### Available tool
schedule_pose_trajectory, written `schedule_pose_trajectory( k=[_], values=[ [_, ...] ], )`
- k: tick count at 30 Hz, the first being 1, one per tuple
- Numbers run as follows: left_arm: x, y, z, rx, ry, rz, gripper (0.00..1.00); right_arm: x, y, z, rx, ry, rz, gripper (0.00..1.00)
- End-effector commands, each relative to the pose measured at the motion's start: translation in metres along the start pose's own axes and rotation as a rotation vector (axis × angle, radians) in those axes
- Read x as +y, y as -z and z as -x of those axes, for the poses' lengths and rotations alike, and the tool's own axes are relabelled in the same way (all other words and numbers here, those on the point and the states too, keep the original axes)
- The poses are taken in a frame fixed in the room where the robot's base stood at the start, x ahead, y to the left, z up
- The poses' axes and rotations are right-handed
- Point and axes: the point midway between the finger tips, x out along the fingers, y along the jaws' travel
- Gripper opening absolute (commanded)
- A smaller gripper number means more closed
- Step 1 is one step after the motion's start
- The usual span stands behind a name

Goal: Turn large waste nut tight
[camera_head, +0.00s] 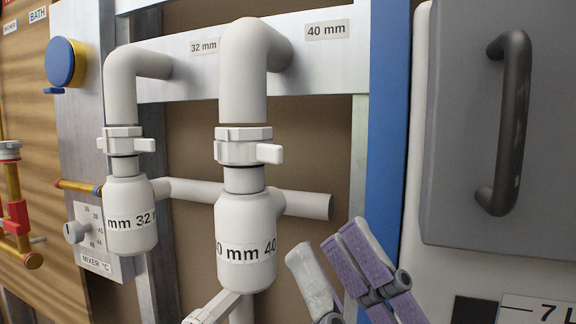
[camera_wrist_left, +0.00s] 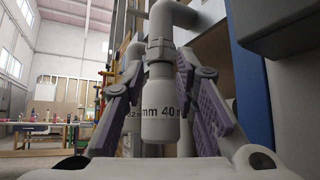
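The large waste nut (camera_head: 238,150) is a white ribbed collar on the 40 mm waste pipe, with a lug sticking out to the right. It sits above the white 40 mm trap body (camera_head: 240,222). In the left wrist view the nut (camera_wrist_left: 158,46) shows above the trap, between the fingers in the picture. My left gripper (camera_head: 280,265) is low at the trap, below the nut and apart from it. Its grey and purple fingers are spread wide and hold nothing; they also show in the left wrist view (camera_wrist_left: 160,78). My right gripper is not in view.
A smaller 32 mm waste nut (camera_head: 125,140) and trap (camera_head: 130,215) stand to the left. A blue post (camera_head: 388,130) and a grey box with a dark handle (camera_head: 510,120) are at the right. A horizontal pipe (camera_head: 310,205) runs behind the traps.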

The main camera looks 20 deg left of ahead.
Motion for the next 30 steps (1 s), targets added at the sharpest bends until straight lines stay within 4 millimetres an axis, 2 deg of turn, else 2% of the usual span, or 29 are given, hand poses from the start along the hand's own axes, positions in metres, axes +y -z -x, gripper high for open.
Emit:
schedule_pose_trajectory(
  k=[1,6,12,21,24,25,30],
  values=[
    [0.001,-0.003,-0.016,-0.001,-0.004,0.001,0.27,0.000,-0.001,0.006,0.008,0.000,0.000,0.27],
    [0.001,-0.003,-0.057,-0.003,-0.001,-0.001,0.27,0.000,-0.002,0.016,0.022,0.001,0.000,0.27],
    [0.000,-0.002,-0.084,-0.003,0.003,-0.002,0.27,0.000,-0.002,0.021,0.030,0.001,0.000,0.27],
    [-0.001,-0.001,-0.087,-0.002,0.006,-0.003,0.27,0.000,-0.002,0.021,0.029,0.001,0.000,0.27],
    [-0.001,-0.001,-0.086,-0.003,0.006,-0.003,0.04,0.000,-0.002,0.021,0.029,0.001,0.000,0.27],
    [-0.001,-0.001,-0.086,-0.003,0.006,-0.003,0.00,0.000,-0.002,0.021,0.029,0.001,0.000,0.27],
    [-0.001,-0.001,-0.086,-0.003,0.005,-0.004,0.00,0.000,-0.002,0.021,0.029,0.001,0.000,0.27]
  ],
)
